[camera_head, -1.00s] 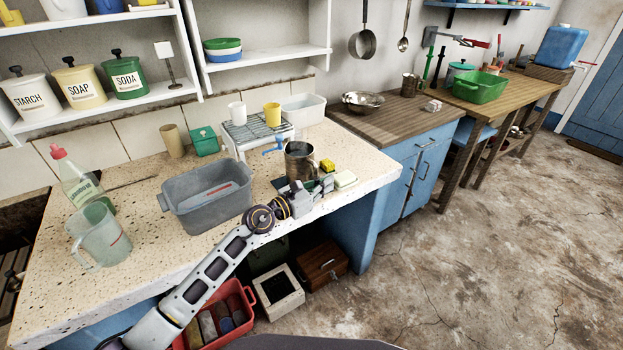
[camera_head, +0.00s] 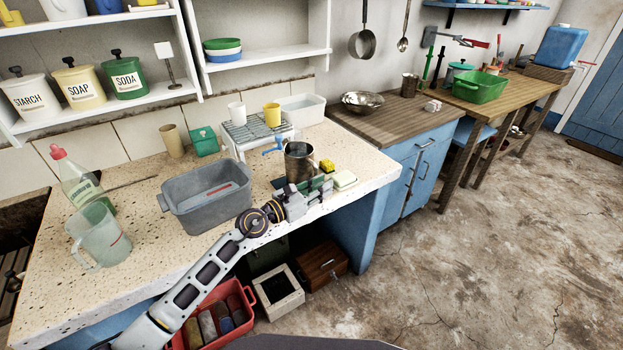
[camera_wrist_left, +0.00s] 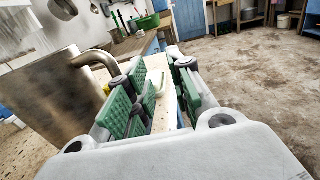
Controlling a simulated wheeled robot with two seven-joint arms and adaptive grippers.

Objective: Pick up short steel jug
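A short steel jug (camera_head: 299,163) stands upright on the speckled stone counter, right of the grey basin. In the left wrist view the jug (camera_wrist_left: 50,108) is large at the left, its curved handle (camera_wrist_left: 95,58) pointing towards the finger side. My left gripper (camera_head: 324,187) is at the counter's front edge, just right of and in front of the jug. In the wrist view the green finger pads of this gripper (camera_wrist_left: 164,92) are apart with nothing held between them. The jug is outside the fingers. Another steel jug (camera_head: 410,85) stands on the wooden worktop. My right gripper is not in view.
A yellow sponge (camera_head: 327,166) and pale soap block (camera_head: 344,179) lie close beside the gripper. A grey basin (camera_head: 190,208) is left of the jug.

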